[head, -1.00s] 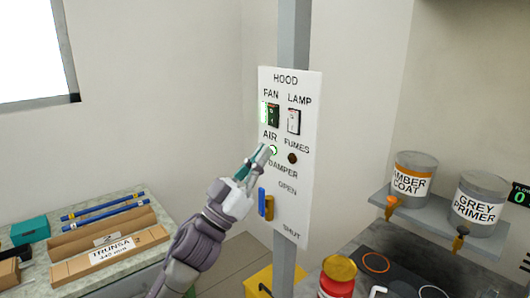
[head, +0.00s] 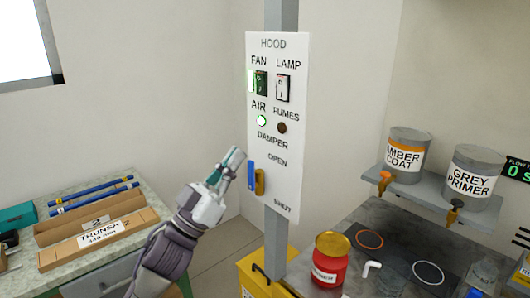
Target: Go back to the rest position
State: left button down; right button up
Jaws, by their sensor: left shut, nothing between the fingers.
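My left gripper (head: 232,160) is shut and empty, held in the air in front of the wall, to the left of the white hood panel (head: 277,185). Its fingertips are near the blue and yellow damper handle (head: 256,179); I cannot tell the exact gap. The panel carries a fan switch (head: 260,83) lit green at its left edge, a lamp switch (head: 283,88), a lit air light (head: 262,121) and a dark brown fumes light (head: 282,128). The damper handle sits between the OPEN and SHUT marks, nearer OPEN. My right gripper is not in view.
A left table holds a cardboard box (head: 105,236) labelled Trunsa and blue rods (head: 92,190). A red and yellow can (head: 330,260) stands on the dark bench at right. Amber Coat (head: 406,156) and Grey Primer (head: 472,183) cans sit on a shelf. A yellow container (head: 252,277) stands below the panel.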

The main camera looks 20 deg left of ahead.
pick_arm(q)
jog(key=w+a+f+n+g+y, duration=0.15)
jog(key=w+f+y, duration=0.25)
jog(key=f, duration=0.4)
jog(key=w+a+f+n+g+y, duration=0.1)
jog(key=w+a+f+n+y, duration=0.2)
jog(key=f, duration=0.6)
notch_tip(320, 180, down, 24)
jog(key=a+n+g+y, duration=0.1)
jog(key=g+y, duration=0.2)
jog(key=g, duration=0.2)
jog(key=s+d+f+g+y, duration=0.1)
jog(key=s+f+g, duration=0.2)
jog(key=s+f, duration=0.55)
jog(key=s+d+f+g, duration=0.1)
jog(key=s+f+g, duration=0.2)
jog(key=f, duration=1.1)
jog(key=s+d+f+m+g, duration=0.1)
jog(key=s+d+f+g, duration=0.1)
jog(key=s+f, duration=0.5)
jog(key=s+d+f+m+g, duration=0.1)
jog(key=s+d+f+g, duration=0.2)
jog(key=s, duration=1.4)
jog(key=s+d+f+m+g, duration=0.1)
jog(key=s+f+g, duration=0.4)
jog(key=s+f, duration=0.6)
jog(key=shift+s+d+h, duration=0.3)
jog(key=shift+s+d, duration=0.45)
jog(key=shift+s, duration=0.35)
